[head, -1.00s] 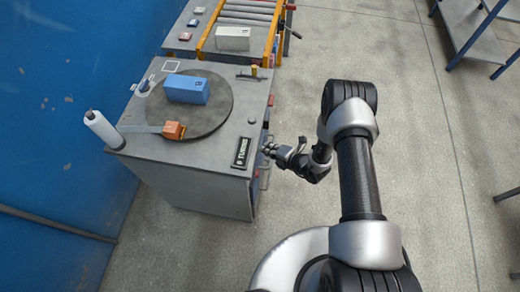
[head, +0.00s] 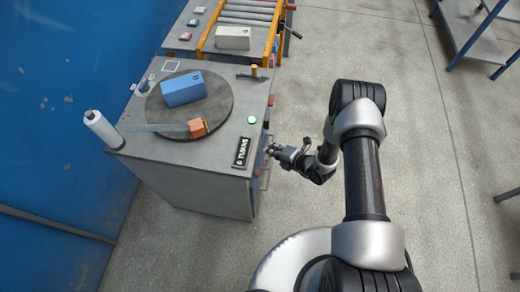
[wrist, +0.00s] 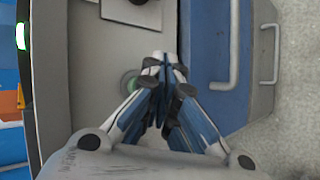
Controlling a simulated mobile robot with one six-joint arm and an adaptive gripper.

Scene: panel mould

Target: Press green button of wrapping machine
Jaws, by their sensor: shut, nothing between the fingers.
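The grey wrapping machine (head: 190,185) stands left of my arm. Its round turntable (head: 215,112) bears a blue box (head: 183,90) and an orange block (head: 197,127), with film running to the white roll (head: 102,127). A lamp (head: 252,119) on the top glows green; its glow also shows in the wrist view (wrist: 20,36). My gripper (head: 271,151) is shut and empty at the machine's right side. In the wrist view, the green button (wrist: 131,82) on the front panel is partly hidden by the fingers (wrist: 165,62). I cannot tell whether they touch it.
A blue panel with a handle (wrist: 232,60) is right of the fingers in the wrist view. A roller conveyor (head: 245,15) with a white box (head: 233,38) stands behind the machine. The floor (head: 430,150) right of my arm is clear; a blue-framed rack (head: 475,30) stands farther back.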

